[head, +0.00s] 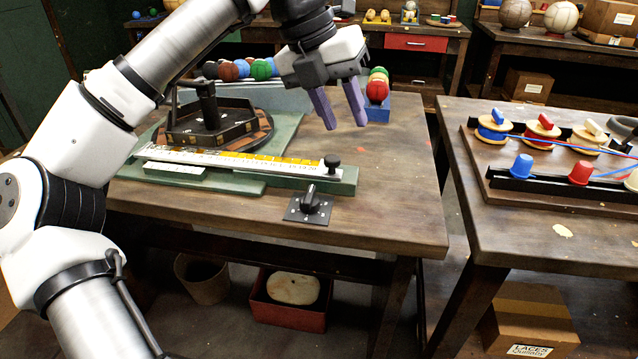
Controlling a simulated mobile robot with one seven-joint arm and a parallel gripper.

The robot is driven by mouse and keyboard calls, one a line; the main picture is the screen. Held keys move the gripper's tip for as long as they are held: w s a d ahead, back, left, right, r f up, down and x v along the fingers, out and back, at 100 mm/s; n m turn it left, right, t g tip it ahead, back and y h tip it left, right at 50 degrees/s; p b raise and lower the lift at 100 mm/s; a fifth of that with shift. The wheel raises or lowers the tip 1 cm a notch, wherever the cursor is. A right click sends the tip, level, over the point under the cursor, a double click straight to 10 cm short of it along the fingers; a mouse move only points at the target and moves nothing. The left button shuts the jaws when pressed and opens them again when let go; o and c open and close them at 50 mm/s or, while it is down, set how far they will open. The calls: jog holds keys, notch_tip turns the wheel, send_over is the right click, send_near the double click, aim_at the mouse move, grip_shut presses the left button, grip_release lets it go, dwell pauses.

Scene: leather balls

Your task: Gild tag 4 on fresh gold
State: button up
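My gripper (346,124), with two purple fingers, hangs over the wooden table. The fingers are apart with nothing between them. Below and to the left, a long pale bar (304,171) with small printed marks lies on a green base (344,180). A yellow-gold strip (262,159) runs along the bar's far edge. A black knob (332,163) stands at the bar's right end. A small white plate (174,170) with tiny print lies at the front left. I cannot read which mark or tag is number 4. A black dial (311,201) sits on a square plate near the front edge.
A black many-sided press-like fixture (208,122) with an upright handle stands behind the bar. Coloured balls (260,69) line the back, and a blue holder (378,108) stands right of my gripper. The table's right part is clear. A second table (560,215) with spools and cups stands right.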

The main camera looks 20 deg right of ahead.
aim_at(310, 193)
jog(key=w+a+f+n+t+y, duration=0.1)
jog(key=w+a+f+n+y, duration=0.1)
jog(key=w+a+n+y, duration=0.15)
jog(key=shift+m+y, duration=0.35)
jog(key=shift+m, duration=0.1)
jog(key=f, duration=0.4)
jog(key=f+b, duration=0.1)
jog(key=f, duration=0.8)
jog(key=shift+w+f, duration=0.35)
grip_shut()
